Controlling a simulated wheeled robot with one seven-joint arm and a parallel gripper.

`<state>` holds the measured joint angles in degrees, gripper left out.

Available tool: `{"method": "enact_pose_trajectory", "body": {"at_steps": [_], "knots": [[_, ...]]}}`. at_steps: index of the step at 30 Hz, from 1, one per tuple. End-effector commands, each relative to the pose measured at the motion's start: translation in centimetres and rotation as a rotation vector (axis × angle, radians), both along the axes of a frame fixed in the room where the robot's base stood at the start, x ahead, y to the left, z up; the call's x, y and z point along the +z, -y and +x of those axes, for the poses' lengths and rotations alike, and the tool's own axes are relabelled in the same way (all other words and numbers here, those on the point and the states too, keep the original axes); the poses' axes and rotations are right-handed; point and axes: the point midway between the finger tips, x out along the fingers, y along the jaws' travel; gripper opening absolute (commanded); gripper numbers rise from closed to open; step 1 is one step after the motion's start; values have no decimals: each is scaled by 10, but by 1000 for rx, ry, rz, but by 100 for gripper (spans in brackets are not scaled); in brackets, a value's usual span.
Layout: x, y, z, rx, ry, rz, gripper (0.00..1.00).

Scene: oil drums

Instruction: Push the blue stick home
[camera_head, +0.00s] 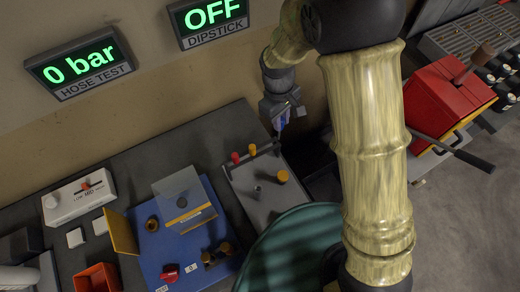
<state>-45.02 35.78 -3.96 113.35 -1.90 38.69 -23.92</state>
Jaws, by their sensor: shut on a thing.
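My gripper (279,117) is at the upper middle, shut on the blue stick (284,121). Only a small blue part shows between the fingers, and the stick's lower end is hard to make out. The gripper is above the right end of a dark rack bar (262,152). In that rack stand a red-topped stick (236,157) and a yellow-topped stick (252,149). The rack is at the back of a grey panel (262,208) that carries a small metal port (258,189) and a yellow cap (282,176). The dipstick display (209,17) reads OFF.
The hose test display (80,66) reads 0 bar. A blue board (165,255) with small parts, an orange bin (97,277) and a white switch box (79,196) are at left. A green drum (290,250) is in front. A red lever box (446,100) is at right.

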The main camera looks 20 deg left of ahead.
Motion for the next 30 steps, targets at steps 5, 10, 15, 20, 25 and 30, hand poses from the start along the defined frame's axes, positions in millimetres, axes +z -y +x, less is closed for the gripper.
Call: {"method": "enact_pose_trajectory", "body": {"at_steps": [5,10,15,20,25,30], "knots": [[-30,49,42,-205,-6,0,0],[-62,110,79,-430,-7,3,0],[-94,178,104,-656,-7,4,0],[-125,247,115,-869,-5,2,0],[-154,312,114,-1069,-3,-1,0],[-168,342,110,-1167,1,-2,0]]}}
